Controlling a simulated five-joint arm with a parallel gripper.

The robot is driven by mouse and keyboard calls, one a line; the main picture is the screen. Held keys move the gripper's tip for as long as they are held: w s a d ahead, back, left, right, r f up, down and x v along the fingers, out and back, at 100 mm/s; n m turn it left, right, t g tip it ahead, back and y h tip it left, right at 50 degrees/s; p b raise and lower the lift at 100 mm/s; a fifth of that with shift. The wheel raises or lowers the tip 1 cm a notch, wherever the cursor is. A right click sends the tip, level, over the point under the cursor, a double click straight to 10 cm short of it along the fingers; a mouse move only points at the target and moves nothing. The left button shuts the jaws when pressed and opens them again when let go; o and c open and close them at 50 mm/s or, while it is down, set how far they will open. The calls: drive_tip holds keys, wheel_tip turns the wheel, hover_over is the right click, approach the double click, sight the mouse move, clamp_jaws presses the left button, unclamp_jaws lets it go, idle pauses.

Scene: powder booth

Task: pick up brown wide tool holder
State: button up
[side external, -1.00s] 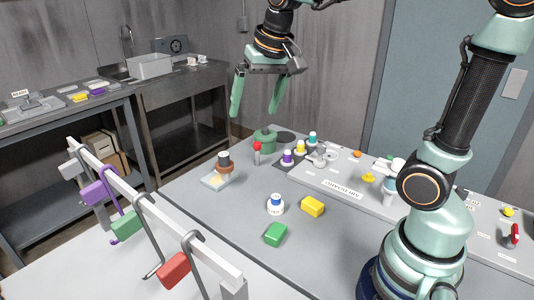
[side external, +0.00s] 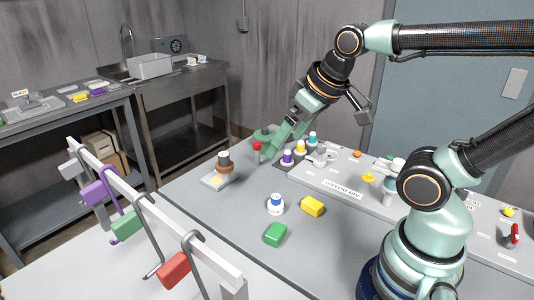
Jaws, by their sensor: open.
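A brown, wide, round piece (side external: 225,167) with a dark top sits at the left side of the grey table, on or beside a small pale tray (side external: 215,181). It is most likely the brown wide tool holder. My gripper (side external: 272,146) is open, low over the back of the table, with its green fingers pointing down and to the left. It is to the right of the brown piece and apart from it. The fingers overlap a green round pot (side external: 262,134) in the picture, and I cannot tell whether they touch it.
A red-topped piece (side external: 257,147) stands between the brown piece and my gripper. Several coloured-topped bottles (side external: 300,147) stand just right of it. A green block (side external: 275,234), a yellow block (side external: 313,206) and a blue-and-white piece (side external: 276,204) lie nearer. A hook rail (side external: 160,216) runs in front.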

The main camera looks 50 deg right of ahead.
idle(0.7)
drive_tip(key=w+d+f+n+t, duration=0.1)
drive_tip(key=w+f+n+t, duration=0.1)
drive_tip(key=w+f+n, duration=0.35)
drive_tip(key=w+d+f+n+t, duration=0.1)
drive_tip(key=w+f+n+t, duration=0.1)
drive_tip(key=w, duration=0.6)
drive_tip(key=n+t, duration=0.2)
drive_tip(key=n, duration=0.2)
approach(227, 165)
wheel_tip(227, 165, up, 3)
drive_tip(key=a, duration=0.3)
drive_tip(key=shift+w+d+f+n+t+h, duration=0.25)
drive_tip(key=shift+w+d+f+n+t, duration=0.2)
drive_tip(key=shift+w+f+n, duration=0.65)
drive_tip(key=shift+w+d+f+n+t+h, duration=0.2)
drive_tip(key=shift+w+d+f+n+t, duration=0.25)
drive_tip(key=shift+w+f+n, duration=0.65)
drive_tip(key=shift+w+d+f+n+t+h, duration=0.3)
drive_tip(key=shift+w+d+f+n, duration=0.3)
drive_tip(key=shift+w+f, duration=0.85)
drive_tip(key=shift+s+a+f, duration=0.1)
drive_tip(key=shift+s, duration=0.1)
clamp_jaws()
